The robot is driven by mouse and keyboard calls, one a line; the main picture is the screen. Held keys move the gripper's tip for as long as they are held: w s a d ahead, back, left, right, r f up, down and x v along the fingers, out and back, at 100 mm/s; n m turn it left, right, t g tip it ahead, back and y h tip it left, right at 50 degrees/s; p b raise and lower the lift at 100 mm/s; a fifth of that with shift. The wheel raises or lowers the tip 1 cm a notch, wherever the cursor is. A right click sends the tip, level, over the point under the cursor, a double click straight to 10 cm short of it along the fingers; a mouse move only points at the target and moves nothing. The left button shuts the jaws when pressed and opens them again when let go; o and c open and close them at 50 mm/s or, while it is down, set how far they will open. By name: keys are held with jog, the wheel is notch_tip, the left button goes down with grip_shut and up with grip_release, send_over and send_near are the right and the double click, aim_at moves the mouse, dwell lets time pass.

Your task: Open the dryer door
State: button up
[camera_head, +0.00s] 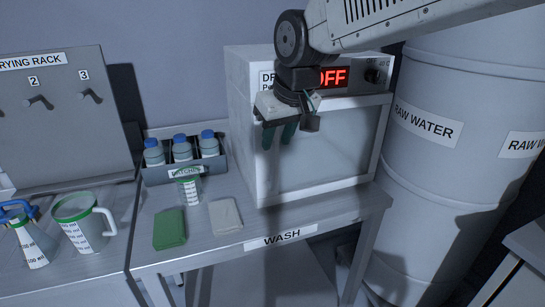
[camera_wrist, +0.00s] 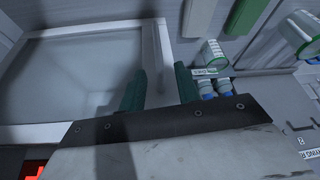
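The dryer (camera_head: 250,75) is a white box on the table, with a red OFF display (camera_head: 334,77) and a black knob on its top panel. Its glass-fronted door (camera_head: 335,150) looks shut in a pale frame. In the wrist view the door (camera_wrist: 75,75) fills the upper left, seen upside down. My gripper (camera_head: 279,140) points down in front of the door's left side. Its two green fingers stand apart, and the wrist view shows the gap between them (camera_wrist: 161,85). A pale upright strip (camera_wrist: 158,45) lies beyond that gap; I cannot tell whether it is the handle.
A caddy of blue-capped bottles (camera_head: 182,168), a small cup (camera_head: 189,189), a green sponge (camera_head: 170,229) and a pale cloth (camera_head: 225,216) lie left of the dryer. A large raw water barrel (camera_head: 440,160) stands close on its right.

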aim_at(274, 152)
jog(key=x, duration=0.6)
jog(key=shift+w+f, duration=0.1)
jog(key=shift+f, duration=0.3)
grip_shut()
